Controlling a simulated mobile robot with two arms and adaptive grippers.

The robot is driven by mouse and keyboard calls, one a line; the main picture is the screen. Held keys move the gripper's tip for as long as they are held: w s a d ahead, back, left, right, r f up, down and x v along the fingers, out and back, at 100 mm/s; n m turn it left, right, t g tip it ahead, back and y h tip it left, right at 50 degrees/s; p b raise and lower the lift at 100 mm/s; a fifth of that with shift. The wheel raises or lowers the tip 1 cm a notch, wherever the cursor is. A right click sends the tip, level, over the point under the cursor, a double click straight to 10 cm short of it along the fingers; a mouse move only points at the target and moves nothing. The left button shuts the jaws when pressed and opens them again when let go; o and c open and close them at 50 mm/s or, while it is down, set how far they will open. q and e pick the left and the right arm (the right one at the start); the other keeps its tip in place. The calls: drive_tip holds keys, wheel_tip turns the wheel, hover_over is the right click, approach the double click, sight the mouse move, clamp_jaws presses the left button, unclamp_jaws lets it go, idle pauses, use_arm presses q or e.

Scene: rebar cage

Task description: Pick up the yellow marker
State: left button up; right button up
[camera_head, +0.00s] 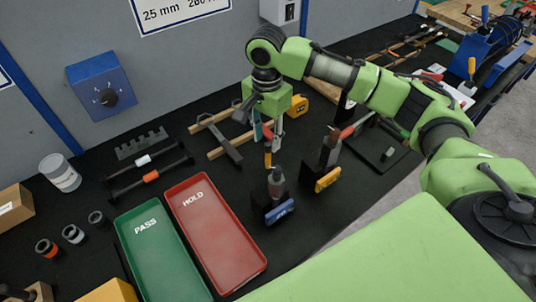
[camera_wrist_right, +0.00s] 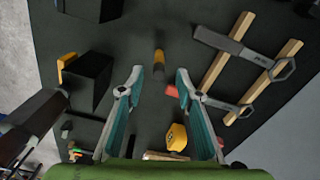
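A small yellow-orange marker (camera_head: 268,159) with a dark section stands or lies on the black bench top, just below my right gripper in the head view. In the right wrist view the marker (camera_wrist_right: 159,66) appears beyond and between the two fingertips, centred in the gap. My left gripper is out of view.
Dark blocks with a blue piece (camera_head: 280,211) and a yellow piece (camera_head: 328,180) stand close in front and to the right. A yellow tape measure (camera_wrist_right: 176,137) and wooden bars (camera_wrist_right: 262,80) lie nearby. Red (camera_head: 213,230) and green trays (camera_head: 160,250) sit at left.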

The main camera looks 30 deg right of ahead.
sight(267, 143)
wheel_tip(267, 143, down, 3)
drive_tip(key=shift+f, duration=0.1)
wheel_tip(267, 143, down, 4)
drive_tip(key=shift+s+d+r+p, duration=0.1)
drive_tip(key=shift+p, duration=0.8)
drive_tip(key=shift+f, duration=0.65)
clamp_jaws()
